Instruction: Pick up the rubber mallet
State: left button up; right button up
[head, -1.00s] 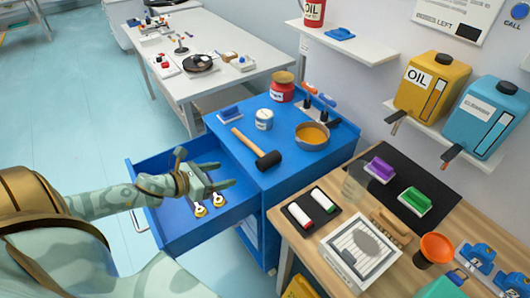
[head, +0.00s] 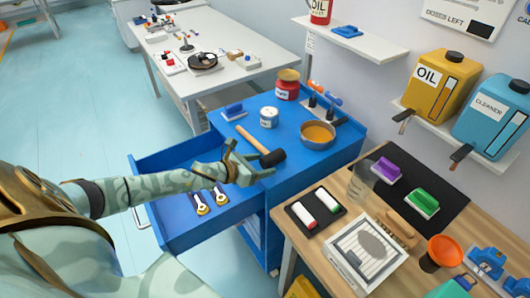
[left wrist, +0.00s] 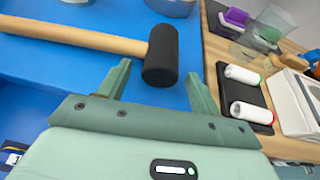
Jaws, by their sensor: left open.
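The rubber mallet (head: 268,155) lies on the blue cabinet top (head: 292,178), its wooden handle pointing to the back left and its black head near the middle of the top. My left gripper (head: 253,164) is open just in front of the mallet head. In the left wrist view the black head of the mallet (left wrist: 160,55) is just beyond the open fingers (left wrist: 158,85), and the handle runs off to the left. No gap between fingers and mallet can be judged exactly. My right gripper is not in view.
An open drawer (head: 150,164) with two tools lies below my left arm. A wooden bench (head: 300,243) with rollers adjoins on the right.

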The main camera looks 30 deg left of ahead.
pick_arm(q)
jog(key=c, duration=1.2)
jog(key=shift+r, duration=0.1)
jog(key=shift+c, duration=0.2)
